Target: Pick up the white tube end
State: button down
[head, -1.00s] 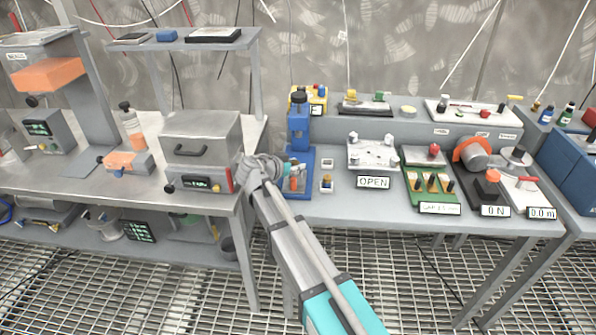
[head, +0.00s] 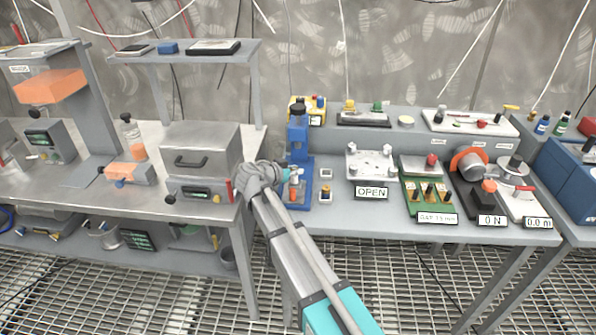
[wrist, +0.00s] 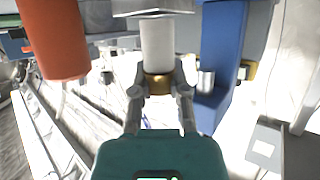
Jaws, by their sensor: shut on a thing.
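The white tube end (wrist: 158,45) is a short pale cylinder with a brass-coloured ring at its near end in the wrist view. My gripper (wrist: 159,88) is shut on it, one finger on each side at the ring. A metal plate hides the tube's far end. In the head view my gripper (head: 288,174) is at the blue press-like stand (head: 299,142), and the tube end there is too small to make out clearly. The stand's blue column (wrist: 222,55) rises just right of the tube in the wrist view.
A red-orange cylinder (wrist: 52,40) hangs close on the left in the wrist view. A grey box with a handle (head: 201,149) stands left of my arm. The OPEN plate fixture (head: 371,164) and a green board (head: 428,190) stand to the right.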

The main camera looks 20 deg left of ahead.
jog(key=s+d+r+p, duration=0.7)
jog(key=s+r+p, duration=0.3)
jog(key=s+r, duration=0.1)
jog(key=shift+s, duration=0.6)
jog(key=shift+r, duration=0.1)
